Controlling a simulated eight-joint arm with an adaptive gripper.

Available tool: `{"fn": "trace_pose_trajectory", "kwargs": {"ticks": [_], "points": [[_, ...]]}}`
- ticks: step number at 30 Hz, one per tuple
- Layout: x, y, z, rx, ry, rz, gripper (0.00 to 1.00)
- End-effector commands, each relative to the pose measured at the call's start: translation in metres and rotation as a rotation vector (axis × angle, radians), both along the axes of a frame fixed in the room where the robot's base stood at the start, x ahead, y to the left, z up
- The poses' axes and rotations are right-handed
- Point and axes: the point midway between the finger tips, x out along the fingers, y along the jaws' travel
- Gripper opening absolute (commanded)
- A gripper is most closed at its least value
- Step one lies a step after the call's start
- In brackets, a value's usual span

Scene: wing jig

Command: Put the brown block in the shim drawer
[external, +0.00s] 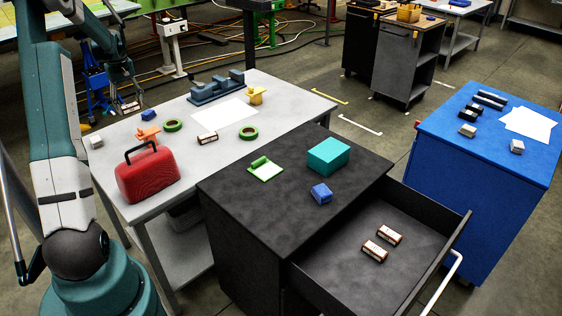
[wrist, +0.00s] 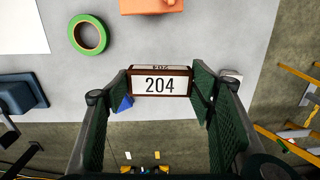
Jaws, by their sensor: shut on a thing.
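My gripper (external: 128,97) is shut on a brown block (wrist: 159,82) with a white label reading 204. In the wrist view the block sits between the two green-padded fingers (wrist: 161,95). In the external view the gripper hangs beyond the far left side of the grey table, and the held block (external: 131,107) is small there. The shim drawer (external: 410,213) is pulled open from the black cabinet (external: 235,188), far to the right of my gripper. Two brown blocks with white labels (external: 389,235) (external: 374,251) lie inside it. Another brown labelled block (external: 207,138) lies on the table.
The grey table (external: 180,190) holds a red toolbox (external: 147,175), green tape rolls (external: 172,126), an orange part (external: 147,133) and a dark blue fixture (external: 216,87). Much of the drawer floor is clear.

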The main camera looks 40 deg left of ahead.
Motion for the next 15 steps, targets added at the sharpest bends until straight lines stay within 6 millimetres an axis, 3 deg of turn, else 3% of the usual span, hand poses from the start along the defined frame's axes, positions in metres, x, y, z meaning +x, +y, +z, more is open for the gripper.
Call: {"fn": "trace_pose_trajectory", "kwargs": {"ticks": [2,11,15], "points": [[0.0,0.0,0.015,0.0,0.0,0.0,0.42],[0.059,-0.034,0.012,0.0,0.0,-0.108,0.42],[0.095,-0.058,0.012,0.0,0.0,-0.178,0.42]]}}
